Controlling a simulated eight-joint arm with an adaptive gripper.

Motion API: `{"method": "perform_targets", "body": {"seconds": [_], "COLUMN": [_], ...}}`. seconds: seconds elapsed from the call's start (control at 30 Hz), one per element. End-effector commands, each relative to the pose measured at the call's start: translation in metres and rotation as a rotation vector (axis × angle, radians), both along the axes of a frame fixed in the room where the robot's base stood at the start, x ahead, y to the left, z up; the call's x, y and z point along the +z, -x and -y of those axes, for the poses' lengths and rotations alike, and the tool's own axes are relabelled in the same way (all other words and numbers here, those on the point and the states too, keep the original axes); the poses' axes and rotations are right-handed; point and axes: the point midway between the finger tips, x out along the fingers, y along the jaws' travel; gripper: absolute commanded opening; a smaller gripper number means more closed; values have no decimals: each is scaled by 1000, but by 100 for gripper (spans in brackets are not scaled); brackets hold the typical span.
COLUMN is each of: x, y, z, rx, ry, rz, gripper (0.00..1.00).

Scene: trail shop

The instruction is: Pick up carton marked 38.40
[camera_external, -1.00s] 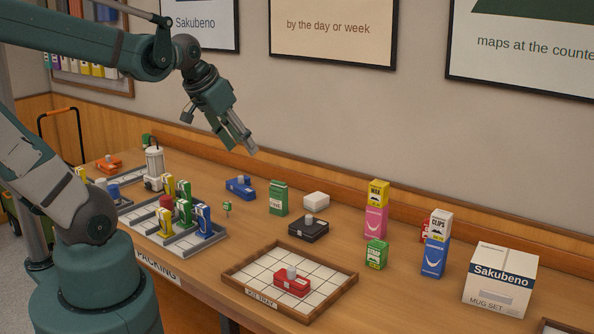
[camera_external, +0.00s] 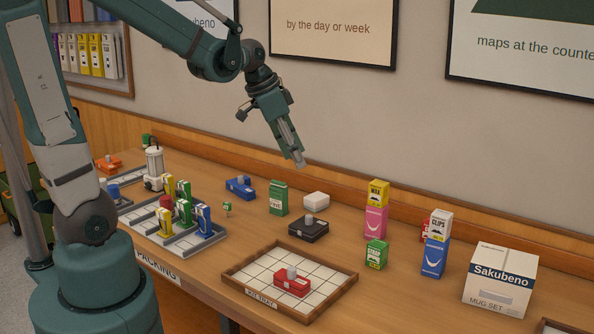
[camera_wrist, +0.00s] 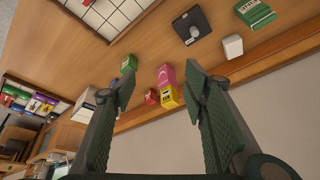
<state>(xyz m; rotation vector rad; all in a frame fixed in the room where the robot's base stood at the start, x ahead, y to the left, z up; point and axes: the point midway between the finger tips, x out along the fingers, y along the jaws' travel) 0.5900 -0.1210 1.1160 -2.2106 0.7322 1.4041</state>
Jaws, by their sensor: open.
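No marking 38.40 is readable in either view, so I cannot tell which carton bears it. Several small cartons stand on the counter: a yellow carton (camera_external: 377,194) atop a pink carton (camera_external: 375,222), a green carton (camera_external: 376,254) in front, a white "CLIPS" carton (camera_external: 440,225) atop a blue carton (camera_external: 434,257), and a mostly hidden red one (camera_external: 424,231) behind. A taller green carton (camera_external: 278,198) stands to their left. My gripper (camera_external: 297,163) is open and empty, above the counter. In the wrist view the pink carton (camera_wrist: 167,74) and yellow carton (camera_wrist: 168,97) appear between its fingers, well beyond them.
A white "MUG SET" box (camera_external: 499,285) stands at right. A wooden-rimmed tray (camera_external: 330,305) holds a red case (camera_external: 291,283). A black case (camera_external: 308,229) and small white box (camera_external: 316,200) sit behind it.

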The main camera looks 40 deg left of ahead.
Motion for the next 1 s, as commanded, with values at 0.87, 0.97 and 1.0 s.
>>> {"method": "perform_targets", "body": {"seconds": [0.87,0.97,1.0], "x": [-95,-109,-115], "y": [-79,-85,-87], "z": [101,113,118], "rx": [-475,-529,-553], "ry": [-18,-17,-16], "rz": [-61,-65,-66], "gripper": [44,44,44]}}
